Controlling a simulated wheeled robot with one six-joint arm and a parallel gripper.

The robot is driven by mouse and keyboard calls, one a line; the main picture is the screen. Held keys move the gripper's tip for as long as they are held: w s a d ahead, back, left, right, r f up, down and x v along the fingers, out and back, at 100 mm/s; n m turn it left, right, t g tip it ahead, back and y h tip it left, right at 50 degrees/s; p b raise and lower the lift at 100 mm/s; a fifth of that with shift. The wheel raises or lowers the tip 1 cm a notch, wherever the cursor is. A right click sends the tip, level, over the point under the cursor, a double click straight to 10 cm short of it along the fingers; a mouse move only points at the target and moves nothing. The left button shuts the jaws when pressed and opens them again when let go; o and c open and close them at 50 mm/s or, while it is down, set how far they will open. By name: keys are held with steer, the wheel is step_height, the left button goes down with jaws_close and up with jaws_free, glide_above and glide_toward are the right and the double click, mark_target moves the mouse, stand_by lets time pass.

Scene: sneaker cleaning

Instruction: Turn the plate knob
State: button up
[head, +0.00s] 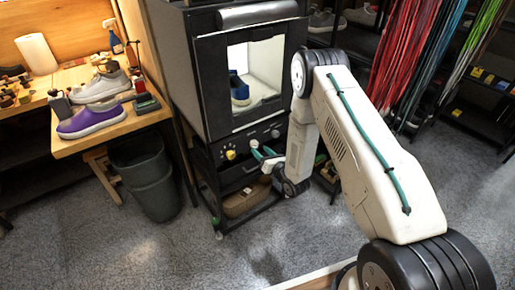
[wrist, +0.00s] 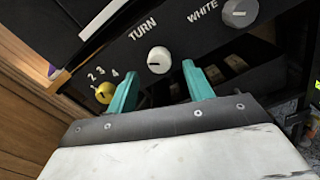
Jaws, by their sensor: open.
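My gripper (head: 263,152) is in front of the control panel of a black cabinet. Its two teal fingers are open and empty, and they also show in the wrist view (wrist: 158,76). A white round knob (wrist: 158,60) beside the word TURN sits just beyond and between the fingertips; I cannot tell whether they touch it. A yellow knob (wrist: 104,93) with numbers around it is left of the left finger. A grey knob (wrist: 240,13) beside the word WHITE is at upper right. No knob label reads "plate". A blue shoe (head: 238,90) stands in the lit chamber above the panel.
The black cabinet (head: 205,78) stands on a rack with a brown basket (head: 241,203). A wooden bench (head: 118,124) with a purple shoe (head: 90,121) is at left, with a grey bin (head: 155,190) beside it. Coloured laces (head: 408,50) hang at right.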

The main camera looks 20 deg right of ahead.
steer(key=v, duration=0.3)
steer(key=shift+s, duration=0.3)
